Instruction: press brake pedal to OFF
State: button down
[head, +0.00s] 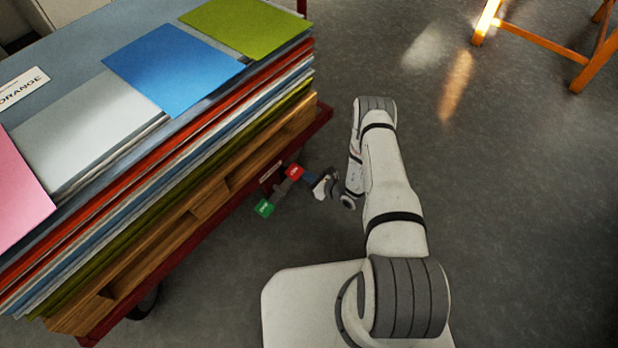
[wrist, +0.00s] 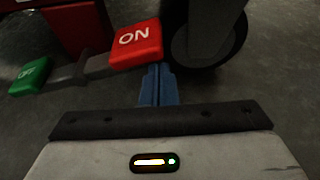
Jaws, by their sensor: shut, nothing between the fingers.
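The brake pedal is a grey bar with a red ON pad (head: 294,171) at one end and a green pad (head: 264,208) at the other, low beside the red cart. In the wrist view the red ON pad (wrist: 136,44) is near the middle top, and the green pad (wrist: 29,76), its lettering too dark to read surely, is at the far left. My gripper (head: 312,181) is shut and empty. In the wrist view its blue fingertips (wrist: 159,70) are just below the red pad's lower right edge; I cannot tell if they touch it.
The red cart (head: 327,113) carries a wooden pallet and a tall stack of coloured sheets (head: 180,68) on the left. A dark wheel (wrist: 212,45) stands right of the red pad. An orange trestle (head: 540,42) is at the top right. Grey floor is clear on the right.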

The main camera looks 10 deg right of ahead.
jog(key=shift+r, duration=0.4)
jog(key=shift+r, duration=0.1)
notch_tip(320, 180, down, 4)
jog(key=b, duration=0.4)
jog(key=p+v, duration=0.3)
jog(key=v, duration=0.7)
jog(key=shift+p, duration=0.35)
jog(key=shift+d, duration=0.15)
